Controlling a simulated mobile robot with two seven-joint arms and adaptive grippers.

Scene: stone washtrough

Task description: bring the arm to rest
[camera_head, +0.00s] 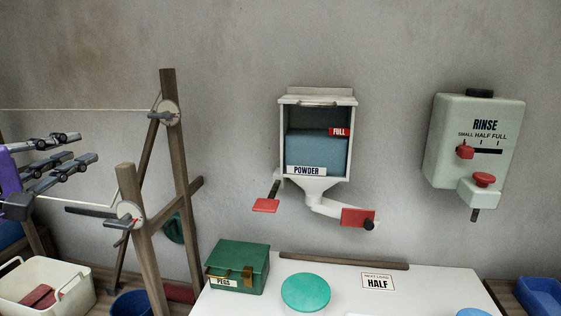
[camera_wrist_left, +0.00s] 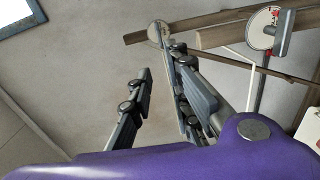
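My left gripper (camera_head: 82,148) reaches in from the left edge in the head view, raised in the air in front of the wall. Its dark jointed fingers point right and stand apart with nothing between them. The left wrist view shows the same gripper (camera_wrist_left: 162,62) with a clear gap between its fingers and its purple body below. It appears near the wooden frame with pulleys (camera_head: 180,160), but how far apart they are I cannot tell. My right gripper is in neither view.
A white-topped surface (camera_head: 235,303) holds a green PEGS box (camera_head: 238,268) and a round green lid (camera_head: 305,292). A powder dispenser (camera_head: 316,140) and a rinse box (camera_head: 470,145) hang on the wall. A cream basket (camera_head: 75,285) stands lower left. A line (camera_head: 60,109) runs to the frame.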

